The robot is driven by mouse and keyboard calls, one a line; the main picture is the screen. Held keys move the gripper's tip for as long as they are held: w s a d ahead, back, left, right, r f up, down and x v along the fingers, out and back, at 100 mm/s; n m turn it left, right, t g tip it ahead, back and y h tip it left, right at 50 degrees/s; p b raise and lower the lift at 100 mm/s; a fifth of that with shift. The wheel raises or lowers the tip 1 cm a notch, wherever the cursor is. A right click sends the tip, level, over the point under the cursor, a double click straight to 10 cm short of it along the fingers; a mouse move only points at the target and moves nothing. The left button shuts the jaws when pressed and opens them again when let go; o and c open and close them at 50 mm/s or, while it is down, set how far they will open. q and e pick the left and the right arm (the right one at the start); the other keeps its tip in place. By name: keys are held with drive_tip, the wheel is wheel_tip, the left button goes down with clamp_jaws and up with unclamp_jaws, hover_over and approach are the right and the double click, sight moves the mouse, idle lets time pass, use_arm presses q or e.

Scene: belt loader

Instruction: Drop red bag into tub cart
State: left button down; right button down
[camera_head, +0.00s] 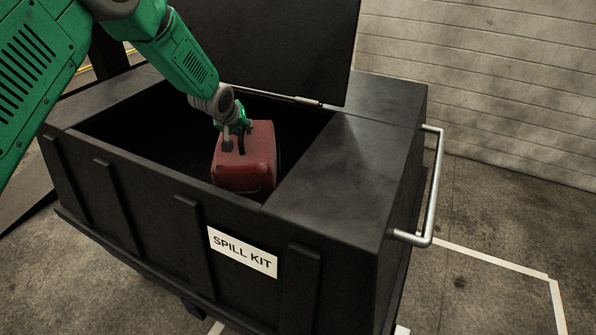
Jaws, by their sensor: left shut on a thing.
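A red bag (247,168) hangs inside the opening of a black tub cart (345,190), near its front wall and to the right of the opening's middle. The cart bears a white "SPILL KIT" label. My left gripper (235,143), on a green arm from the upper left, is shut on the top of the bag. The bag's lower edge is partly hidden by the cart's front rim, and I cannot tell whether it touches the bottom. My right gripper is not in view.
The cart's black lid (275,45) stands raised at the back of the opening. A metal handle (436,185) sticks out on the right end. A pale block wall (490,90) stands behind. White lines mark the concrete floor at the right.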

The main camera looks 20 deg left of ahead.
use_arm(q)
drive_tip(key=shift+w+d+r, duration=0.15)
drive_tip(key=shift+r, duration=0.2)
drive_tip(key=c, duration=1.5)
unclamp_jaws()
drive_tip(key=shift+s+f, duration=0.35)
drive_tip(key=shift+s+r, duration=0.1)
drive_tip(key=shift+r, duration=0.15)
drive_tip(key=v, duration=1.1)
drive_tip(key=shift+r, duration=0.35)
